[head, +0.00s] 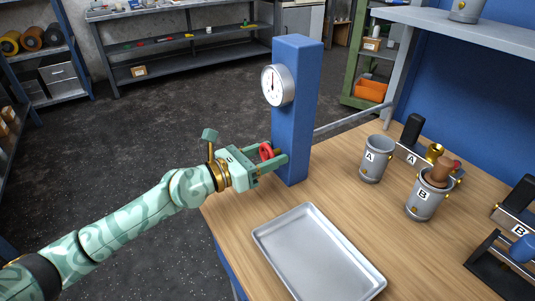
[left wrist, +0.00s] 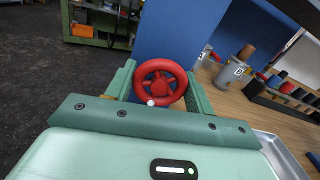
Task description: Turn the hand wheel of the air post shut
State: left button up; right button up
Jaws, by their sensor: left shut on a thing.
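The air post (head: 297,120) is a tall blue column at the back corner of the wooden table, with a round white gauge (head: 277,86) near its top. The red hand wheel (head: 266,151) sits on the post's side, below the gauge. My left gripper (head: 271,160) is at the wheel, its green fingers on either side of it, shut on the rim. In the left wrist view the wheel (left wrist: 160,82) faces the camera between the two fingers, with a pale knob at its lower edge. My right gripper is in neither view.
An empty metal tray (head: 318,252) lies on the table (head: 350,205) in front of the post. Grey cups A (head: 376,160) and B (head: 422,204) stand to the right, B holding a brown object. A grey pipe (head: 350,118) runs right from the post.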

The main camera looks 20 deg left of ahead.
pick_arm(q)
jog(key=m, duration=0.7)
jog(key=shift+m+p, duration=0.35)
jog(key=shift+m, duration=0.05)
jog(key=m, duration=0.8)
jog(key=shift+p, duration=0.3)
jog(key=m, duration=0.4)
jog(key=shift+m+p, duration=0.3)
jog(key=shift+p, duration=0.05)
jog(key=m, duration=0.3)
jog(key=shift+f+m+p, duration=0.1)
jog(key=shift+m+p, duration=0.25)
jog(key=shift+m, duration=0.05)
jog(key=m+p, duration=0.1)
jog(key=m, duration=0.3)
jog(key=shift+f+m+p, duration=0.15)
jog(key=shift+m+p, duration=0.2)
jog(key=shift+m, duration=1.25)
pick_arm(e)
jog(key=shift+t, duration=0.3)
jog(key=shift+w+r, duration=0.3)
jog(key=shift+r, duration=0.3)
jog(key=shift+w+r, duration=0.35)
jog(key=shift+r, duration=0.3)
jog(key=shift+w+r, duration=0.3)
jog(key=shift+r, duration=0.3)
pick_arm(q)
jog(key=shift+s, duration=0.1)
